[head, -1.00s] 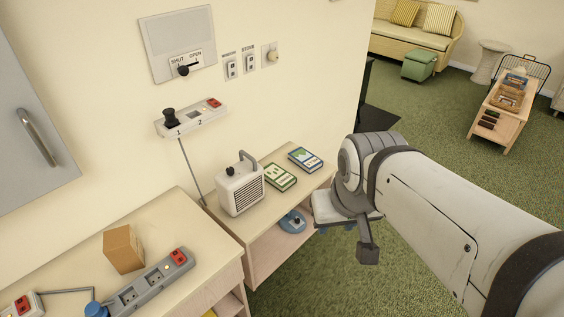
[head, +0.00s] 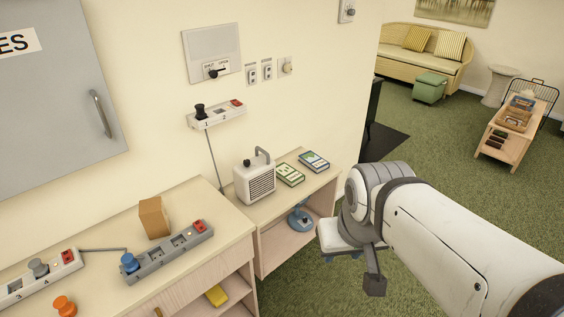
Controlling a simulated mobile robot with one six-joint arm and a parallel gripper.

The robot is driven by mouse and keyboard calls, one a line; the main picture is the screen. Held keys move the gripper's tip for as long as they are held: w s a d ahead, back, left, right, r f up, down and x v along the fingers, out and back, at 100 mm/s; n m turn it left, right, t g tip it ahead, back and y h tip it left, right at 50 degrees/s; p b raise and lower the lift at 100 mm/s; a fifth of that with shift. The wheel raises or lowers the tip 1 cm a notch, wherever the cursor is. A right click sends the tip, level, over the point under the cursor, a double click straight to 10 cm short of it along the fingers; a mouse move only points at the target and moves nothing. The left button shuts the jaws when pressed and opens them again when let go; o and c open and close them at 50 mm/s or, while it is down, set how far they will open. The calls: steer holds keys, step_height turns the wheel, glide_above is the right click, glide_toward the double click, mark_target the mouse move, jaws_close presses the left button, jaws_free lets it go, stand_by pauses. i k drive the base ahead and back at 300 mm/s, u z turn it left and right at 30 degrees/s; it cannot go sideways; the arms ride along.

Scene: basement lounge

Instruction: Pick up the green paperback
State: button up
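A book with a pale green and cream cover (head: 289,174) lies flat on the low wooden shelf unit, right of the white heater. It looks like the green paperback. A second book with a blue and white cover and green edge (head: 314,161) lies just to its right, a small gap apart. My gripper (head: 375,284) hangs at the end of my arm, in front of and to the right of the shelf unit, well apart from both books. Its fingers are mostly hidden, so its opening does not show. I see nothing held in it.
The white heater (head: 255,182) stands close left of the books. A blue object (head: 300,219) sits on the shelf below. A cardboard box (head: 153,218) and grey power strip (head: 169,252) are on the left counter. Green carpet (head: 440,185) is open to the right.

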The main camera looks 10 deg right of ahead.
mark_target(286, 174)
steer(key=u, duration=0.05)
steer(key=i, duration=0.9)
steer(key=z, duration=2.25)
steer(key=i, duration=1.3)
steer(key=u, duration=2.1)
